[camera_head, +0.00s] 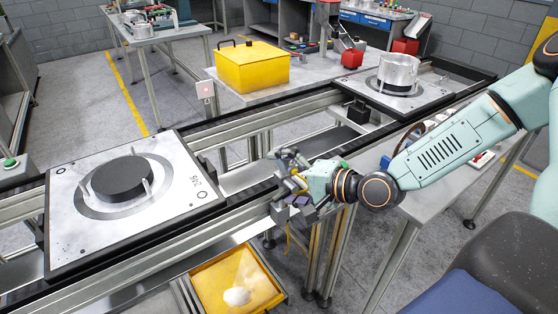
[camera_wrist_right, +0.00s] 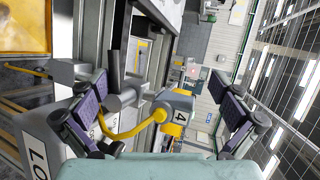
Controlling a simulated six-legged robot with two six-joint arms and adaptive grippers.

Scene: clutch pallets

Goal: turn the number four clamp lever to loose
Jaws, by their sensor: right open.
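The number four clamp (camera_wrist_right: 181,112) shows in the right wrist view as a grey block with a "4" and yellow ends. A curved yellow piece (camera_wrist_right: 128,135) runs left from it, beside a grey cylinder with a dark rod; I cannot tell which part is the lever's grip. My right gripper (camera_wrist_right: 162,118) is open, with its dark-padded fingers on either side of the clamp and apart from it. In the head view my right gripper (camera_head: 291,186) is at the conveyor's near rail, partly hiding the clamp. My left gripper is not in view.
A pallet (camera_head: 68,188) with a black disc sits on the conveyor at left. Another pallet (camera_head: 372,92) carries a metal housing at the back right. A yellow bin (camera_head: 207,291) is below the rail. A plate lettered "LO" (camera_wrist_right: 38,155) is cut off beside the left finger.

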